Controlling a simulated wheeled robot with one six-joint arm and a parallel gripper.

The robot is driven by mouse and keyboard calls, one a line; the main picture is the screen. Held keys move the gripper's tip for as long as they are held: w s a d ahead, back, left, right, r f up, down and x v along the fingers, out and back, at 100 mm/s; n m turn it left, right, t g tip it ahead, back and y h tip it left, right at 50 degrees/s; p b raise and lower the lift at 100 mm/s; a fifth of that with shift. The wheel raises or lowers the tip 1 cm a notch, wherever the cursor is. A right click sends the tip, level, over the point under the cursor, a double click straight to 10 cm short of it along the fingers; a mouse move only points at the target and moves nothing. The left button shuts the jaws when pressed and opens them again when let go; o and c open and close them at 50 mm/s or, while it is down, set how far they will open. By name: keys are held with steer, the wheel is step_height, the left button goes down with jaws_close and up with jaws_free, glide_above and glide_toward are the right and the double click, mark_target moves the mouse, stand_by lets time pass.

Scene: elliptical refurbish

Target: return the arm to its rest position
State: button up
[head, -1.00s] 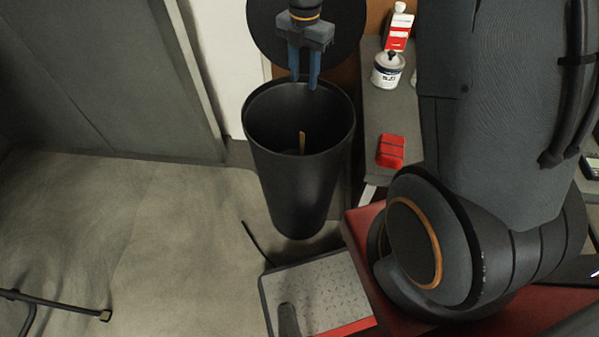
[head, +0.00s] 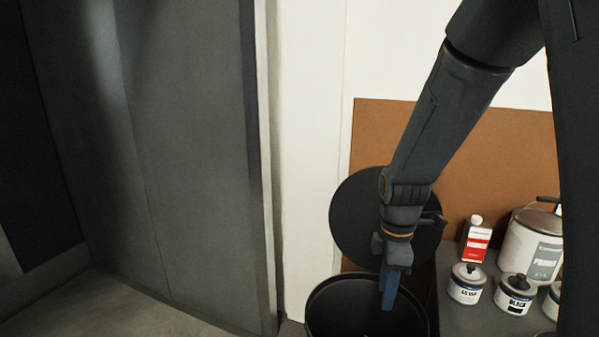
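My gripper (head: 389,302) hangs with its blue fingers pointing down over the mouth of the black bin (head: 330,292). The fingers are seen nearly edge-on and overlap, so the gap between them does not show. No object shows in them. My arm comes down from the upper right, bent at the wrist. Only the upper part of the bin is in view, and its bottom is hidden.
A round black disc (head: 352,215) stands behind my wrist. A grey bench (head: 452,318) at the right holds a red-and-white bottle (head: 477,243), several small cans and a large white can (head: 530,250). A grey panel (head: 190,150) stands at the left.

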steer(key=s+r+m, duration=0.2)
steer(key=s+m, duration=1.1)
steer(key=m, duration=0.3)
steer(key=shift+s+a+r, duration=0.25)
steer(key=shift+s+r, duration=0.1)
steer(key=shift+c, duration=0.5)
